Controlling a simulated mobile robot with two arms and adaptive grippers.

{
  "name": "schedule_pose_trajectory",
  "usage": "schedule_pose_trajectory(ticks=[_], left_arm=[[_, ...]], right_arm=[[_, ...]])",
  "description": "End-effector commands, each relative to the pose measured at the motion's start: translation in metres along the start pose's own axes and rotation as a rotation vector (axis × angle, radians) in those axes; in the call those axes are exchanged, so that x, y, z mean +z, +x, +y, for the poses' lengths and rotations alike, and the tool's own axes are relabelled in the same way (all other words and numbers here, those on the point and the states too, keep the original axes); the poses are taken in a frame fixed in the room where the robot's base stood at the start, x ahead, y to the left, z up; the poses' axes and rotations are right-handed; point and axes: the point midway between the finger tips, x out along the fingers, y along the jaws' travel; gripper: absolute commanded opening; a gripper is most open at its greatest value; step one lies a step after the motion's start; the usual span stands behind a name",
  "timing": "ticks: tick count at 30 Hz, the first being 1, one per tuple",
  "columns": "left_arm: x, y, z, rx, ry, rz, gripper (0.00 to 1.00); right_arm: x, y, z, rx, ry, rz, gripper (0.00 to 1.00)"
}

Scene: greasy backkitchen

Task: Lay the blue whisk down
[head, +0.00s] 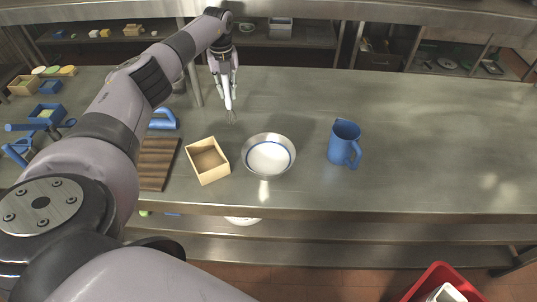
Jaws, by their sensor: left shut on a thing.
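My left gripper (227,84) reaches in from the left and points down over the back of the steel counter. It is shut on a slim whisk (231,114) that hangs upright with its wire end down. The part of the whisk that shows looks pale grey, and I see no clear blue on it. Its handle is partly hidden between the fingers. I cannot tell whether its tip touches the counter (290,100). My right gripper is not in view.
In front of the whisk stand an open wooden box (208,160) and a metal bowl (268,154). A blue jug (344,143) stands to the right. A wooden board (157,163) lies left of the box. Blue utensils (20,148) lie far left. The counter's right side is clear.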

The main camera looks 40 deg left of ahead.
Motion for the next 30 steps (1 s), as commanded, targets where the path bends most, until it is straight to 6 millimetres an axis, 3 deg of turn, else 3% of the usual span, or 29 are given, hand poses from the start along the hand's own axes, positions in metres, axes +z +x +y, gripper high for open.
schedule_pose_trajectory(ticks=[30], left_arm=[[0.0,0.032,0.0,0.0,0.0,0.0,0.0]], right_arm=[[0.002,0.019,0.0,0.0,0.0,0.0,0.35]])
